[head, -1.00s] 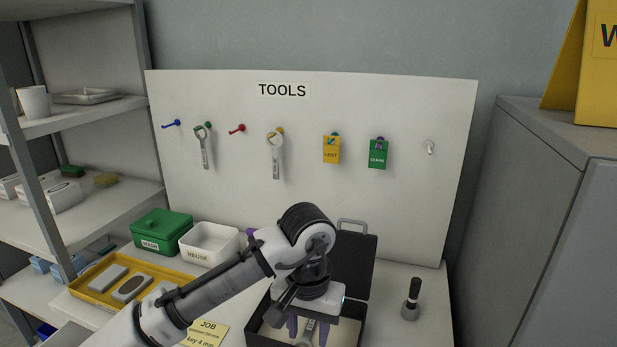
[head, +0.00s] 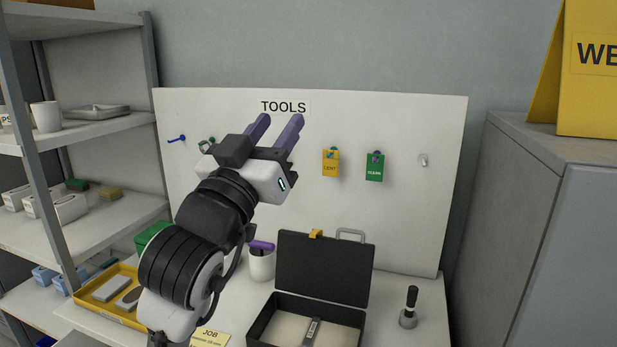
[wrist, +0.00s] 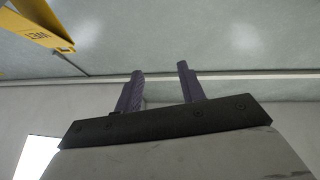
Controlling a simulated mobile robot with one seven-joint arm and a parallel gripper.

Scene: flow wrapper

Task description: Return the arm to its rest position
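My gripper (head: 276,132) is raised in front of the tool board, its two purple fingers pointing up and slightly right. The fingers stand apart with nothing between them. In the wrist view my gripper (wrist: 160,88) also shows its fingers apart and empty, against a pale wall and ceiling. My bent arm covers part of the tool board and the trays. A key tool (head: 311,331) lies in the open black case (head: 322,270) on the bench, clear of my gripper.
The tool board (head: 400,230) holds a yellow tag (head: 330,162) and a green tag (head: 374,167). A shelf (head: 100,130) stands at left, a grey cabinet (head: 520,230) at right. A yellow tray (head: 92,304), a cup (head: 261,265) and a black-handled stamp (head: 409,308) are on the bench.

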